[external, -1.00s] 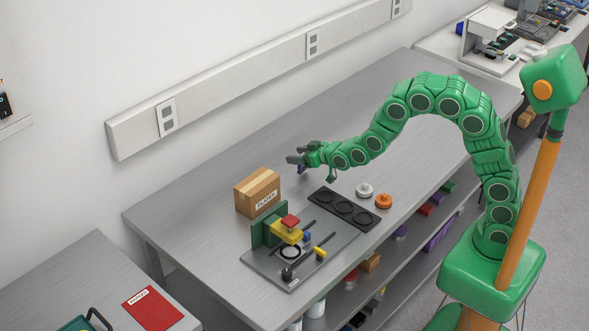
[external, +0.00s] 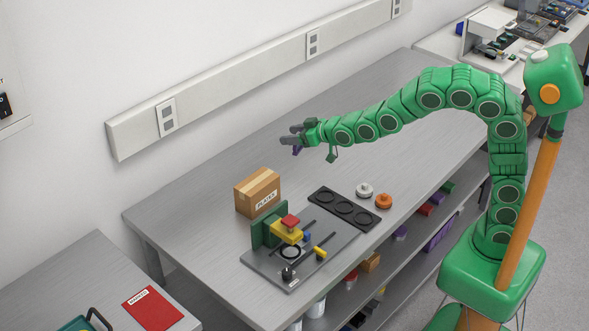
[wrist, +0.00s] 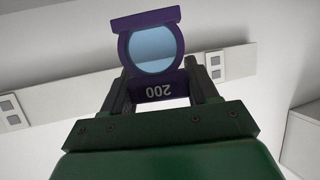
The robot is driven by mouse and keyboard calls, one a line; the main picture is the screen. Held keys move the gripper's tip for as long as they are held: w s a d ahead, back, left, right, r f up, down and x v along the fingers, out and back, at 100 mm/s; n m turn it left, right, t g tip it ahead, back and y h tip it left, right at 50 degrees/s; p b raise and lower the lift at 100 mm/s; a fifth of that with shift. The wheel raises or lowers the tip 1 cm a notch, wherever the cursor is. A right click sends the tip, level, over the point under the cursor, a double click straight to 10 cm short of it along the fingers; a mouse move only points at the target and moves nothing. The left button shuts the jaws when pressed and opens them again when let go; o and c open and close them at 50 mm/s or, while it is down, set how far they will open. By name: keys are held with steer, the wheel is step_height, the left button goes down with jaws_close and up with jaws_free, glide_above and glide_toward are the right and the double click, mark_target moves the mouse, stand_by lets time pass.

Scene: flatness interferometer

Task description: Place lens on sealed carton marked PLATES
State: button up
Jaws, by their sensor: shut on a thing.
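My gripper (external: 294,136) is shut on a purple-framed lens (external: 297,149). The gripper and lens are in the air above the bench, up and to the right of the carton in the external view. The brown cardboard carton (external: 257,192) marked PLATES stands closed on the bench, with its top clear.
A grey fixture plate (external: 325,258) with green, yellow and red parts stands in front of the carton. A black tray with round recesses (external: 343,207) and white (external: 364,190) and orange (external: 383,201) round pieces lie to the right. The bench behind is bare.

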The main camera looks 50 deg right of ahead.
steer(key=s+a+r+n+y, duration=0.1)
steer(key=s+a+r+y, duration=0.1)
steer(key=s+a+r, duration=0.5)
glide_above(252, 180)
steer(key=shift+f, duration=5.1)
steer(key=shift+f+h, duration=0.3)
steer(key=shift+f, duration=1.3)
steer(key=o, duration=1)
steer(key=shift+o, duration=0.2)
steer(key=shift+r, duration=0.1)
